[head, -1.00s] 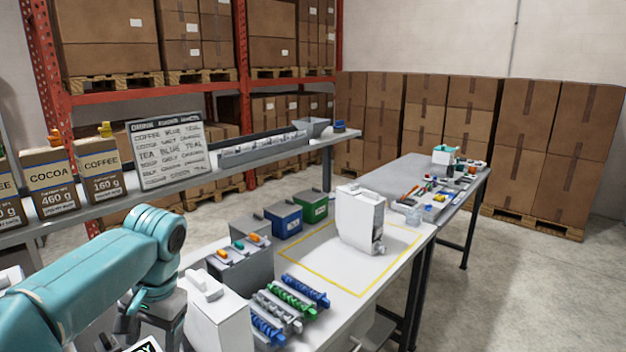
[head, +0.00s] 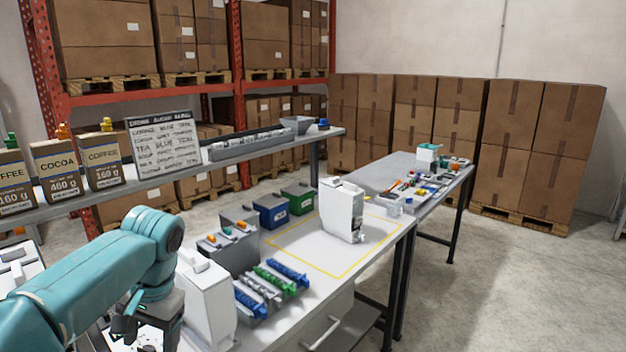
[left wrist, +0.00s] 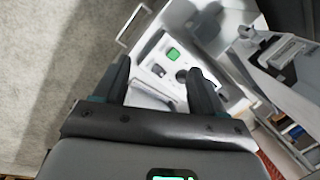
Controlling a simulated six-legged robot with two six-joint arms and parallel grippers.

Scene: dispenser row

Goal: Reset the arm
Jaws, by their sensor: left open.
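My left arm (head: 95,262), teal, comes in from the lower left in the head view. My left gripper (head: 125,325) hangs at the bottom of that view beside a white dispenser (head: 207,300), partly hidden by the arm. In the left wrist view my left gripper (left wrist: 158,75) has its two dark fingers apart. Nothing is held between them. Beyond the fingers is a white surface (left wrist: 150,98) with a green-lit square and dark round parts. My right arm and gripper are in neither view.
Several blue, green and grey augers (head: 272,283) lie before grey bins (head: 235,240). Blue (head: 270,210) and green (head: 297,198) bins stand behind. A shelf holds cocoa and coffee boxes (head: 57,172) and a lettered board (head: 163,142).

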